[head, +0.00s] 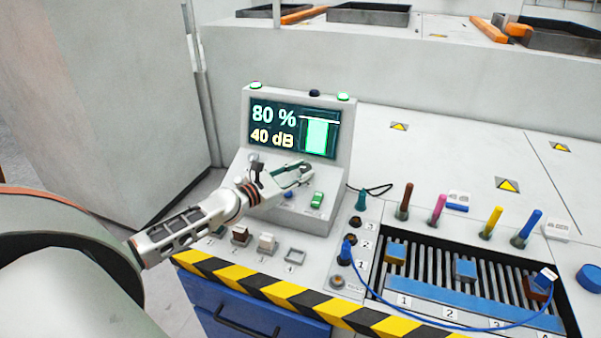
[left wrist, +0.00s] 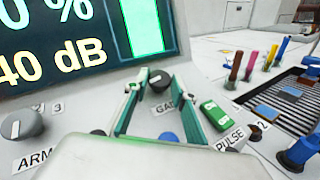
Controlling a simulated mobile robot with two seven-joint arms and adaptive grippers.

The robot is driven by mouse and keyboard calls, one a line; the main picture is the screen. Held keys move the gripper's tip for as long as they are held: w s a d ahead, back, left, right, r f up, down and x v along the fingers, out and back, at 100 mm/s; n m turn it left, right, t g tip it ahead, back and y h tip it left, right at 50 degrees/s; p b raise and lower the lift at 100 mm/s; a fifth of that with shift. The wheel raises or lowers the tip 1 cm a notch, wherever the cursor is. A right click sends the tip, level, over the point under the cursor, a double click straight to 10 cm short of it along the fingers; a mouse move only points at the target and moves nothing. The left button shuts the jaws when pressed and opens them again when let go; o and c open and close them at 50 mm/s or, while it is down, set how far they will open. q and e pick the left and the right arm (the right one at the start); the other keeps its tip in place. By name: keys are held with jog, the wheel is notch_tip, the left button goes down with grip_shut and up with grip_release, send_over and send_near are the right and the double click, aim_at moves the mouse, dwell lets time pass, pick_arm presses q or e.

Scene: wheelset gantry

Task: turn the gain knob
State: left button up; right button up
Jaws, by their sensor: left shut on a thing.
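The gain knob (left wrist: 160,79) is dark with a white pointer mark and sits on the sloped front of the console (head: 325,205). Its label shows only as "GA", the rest hidden by a finger. My left gripper (head: 301,172) is shut on this knob, one finger on each side; the fingers also show in the left wrist view (left wrist: 156,88). In the head view the gripper hides most of the knob. The console screen (head: 293,127) reads 80 % and 40 dB, with a tall green bar under a white line. My right gripper is not in view.
A grey ARM knob (left wrist: 22,124) and a green PULSE switch (left wrist: 216,114) flank the gripper. A blue button (head: 288,194) lies just below it. To the right stand coloured pegs (head: 438,208), a ribbed tray (head: 430,262) and a blue cable (head: 385,313).

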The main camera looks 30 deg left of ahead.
pick_arm(q)
jog(key=o, duration=1.1)
jog(key=v, duration=1.2)
jog(key=shift+f, duration=0.1)
